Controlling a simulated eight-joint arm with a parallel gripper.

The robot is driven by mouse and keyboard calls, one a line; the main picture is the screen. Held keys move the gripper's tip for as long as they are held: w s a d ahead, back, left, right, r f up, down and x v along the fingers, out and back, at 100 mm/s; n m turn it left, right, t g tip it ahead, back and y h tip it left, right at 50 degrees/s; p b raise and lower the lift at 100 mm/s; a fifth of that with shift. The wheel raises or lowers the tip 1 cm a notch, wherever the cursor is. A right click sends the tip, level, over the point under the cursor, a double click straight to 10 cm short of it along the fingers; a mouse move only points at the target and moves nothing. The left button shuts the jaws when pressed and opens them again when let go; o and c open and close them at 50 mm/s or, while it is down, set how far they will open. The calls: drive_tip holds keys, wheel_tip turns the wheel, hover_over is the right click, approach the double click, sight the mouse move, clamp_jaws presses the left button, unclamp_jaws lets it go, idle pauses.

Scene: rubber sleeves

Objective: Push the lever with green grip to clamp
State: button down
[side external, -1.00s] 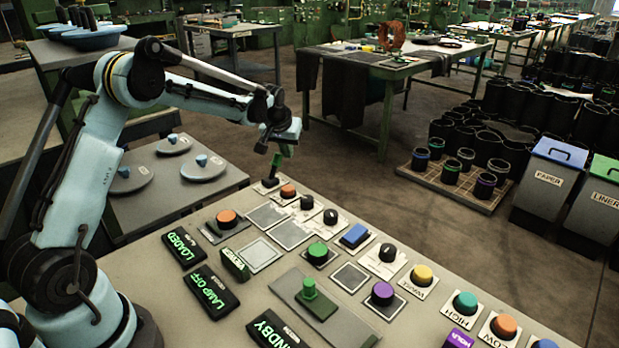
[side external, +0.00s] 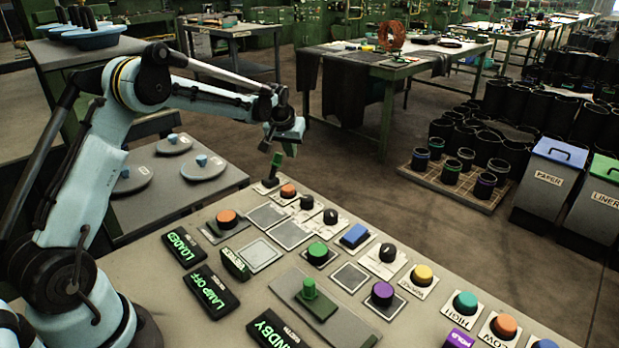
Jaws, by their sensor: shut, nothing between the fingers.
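The lever with the green grip (side external: 276,161) stands at the far left corner of the grey control panel (side external: 190,310). Its dark stem rises from a small base plate and looks close to upright. My gripper (side external: 264,147) is shut and empty. It hangs just above and to the left of the green grip. A small gap seems to show between them, but I cannot tell the distance in depth. A second green knob (side external: 309,288) sits on a slotted plate near the panel's middle.
An orange button (side external: 288,190) and a black knob (side external: 306,202) sit close to the lever's base. Lit displays such as LOADED (side external: 183,247) line the panel's left. A side table with grey lids (side external: 203,168) stands behind the panel.

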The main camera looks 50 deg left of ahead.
drive_tip(key=shift+r, duration=0.1)
wheel_tip(320, 180, up, 8)
idle(0.9)
drive_tip(key=s+d+r+m, duration=0.2)
drive_tip(key=s+d+r, duration=0.35)
drive_tip(key=d, duration=0.25)
drive_tip(key=s+d+f+m+t+h, duration=0.1)
drive_tip(key=s+d+f, duration=0.1)
drive_tip(key=s+d, duration=0.2)
drive_tip(key=s+d+f+m, duration=0.1)
drive_tip(key=s+d, duration=0.3)
drive_tip(key=s, duration=0.6)
drive_tip(key=s+d+f+m+t+h, duration=0.1)
drive_tip(key=s+d+f+m, duration=0.1)
drive_tip(key=s+d, duration=0.2)
drive_tip(key=s, duration=0.3)
drive_tip(key=shift+d+f+t+h, duration=0.25)
drive_tip(key=shift+f+t+h, duration=0.05)
drive_tip(key=shift+f, duration=0.1)
